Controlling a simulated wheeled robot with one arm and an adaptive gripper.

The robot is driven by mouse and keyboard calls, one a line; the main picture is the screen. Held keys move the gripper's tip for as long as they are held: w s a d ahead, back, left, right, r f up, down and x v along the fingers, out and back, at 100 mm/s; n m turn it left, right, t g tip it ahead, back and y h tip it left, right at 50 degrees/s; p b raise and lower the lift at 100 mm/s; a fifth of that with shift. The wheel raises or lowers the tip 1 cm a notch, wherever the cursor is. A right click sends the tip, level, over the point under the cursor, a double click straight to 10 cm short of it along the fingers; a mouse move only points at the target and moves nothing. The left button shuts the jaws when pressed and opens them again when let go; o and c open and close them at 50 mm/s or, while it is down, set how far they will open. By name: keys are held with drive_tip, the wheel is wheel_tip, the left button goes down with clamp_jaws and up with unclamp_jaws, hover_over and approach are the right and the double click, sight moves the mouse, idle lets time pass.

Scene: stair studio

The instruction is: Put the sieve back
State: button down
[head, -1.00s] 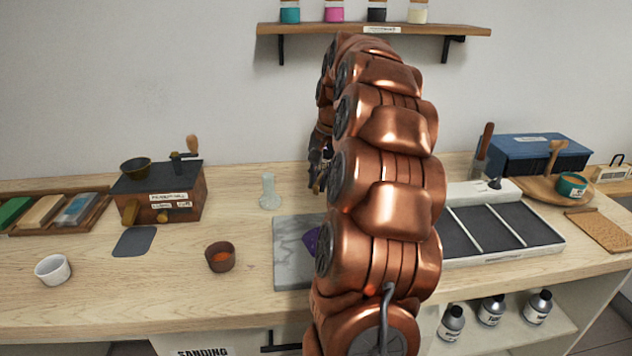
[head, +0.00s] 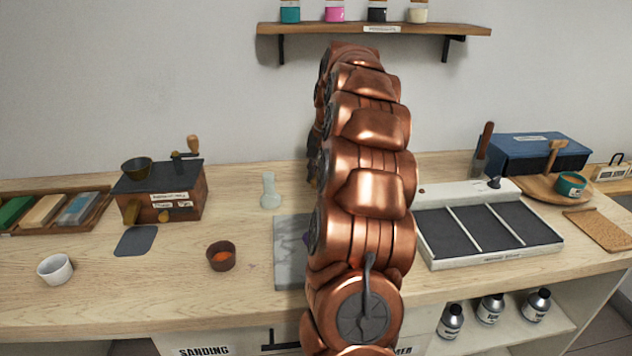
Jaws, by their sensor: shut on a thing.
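My gripper (head: 313,172) shows only as a dark sliver at the left edge of my copper arm, above the back of the bench. Its fingertips are hidden behind the arm. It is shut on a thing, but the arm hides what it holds. I cannot make out a sieve anywhere in the head view. The grey marble slab (head: 288,262) lies on the bench, its right part hidden by my arm. A trace of something purple shows on it at the arm's edge.
A pigment mill (head: 160,190), a glass vessel (head: 269,190), a brown bowl of orange powder (head: 222,257) and a white cup (head: 55,269) stand left of my arm. Right are a compartmented tray (head: 490,232), a blue box (head: 530,153) and a wooden board with a teal bowl (head: 571,184).

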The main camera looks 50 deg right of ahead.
drive_tip(key=shift+f, duration=1.05)
drive_tip(key=shift+f, duration=0.1)
drive_tip(key=c, duration=1.2)
unclamp_jaws()
drive_tip(key=shift+s+d+r, duration=0.2)
drive_tip(key=shift+s+r, duration=0.15)
drive_tip(key=shift+r, duration=1.65)
drive_tip(key=shift+s+d+r, duration=0.15)
drive_tip(key=shift+s+r, duration=0.15)
drive_tip(key=shift+r, duration=1.7)
drive_tip(key=shift+s+d+r, duration=0.2)
drive_tip(key=shift+s+r, duration=0.15)
drive_tip(key=shift+r, duration=1.65)
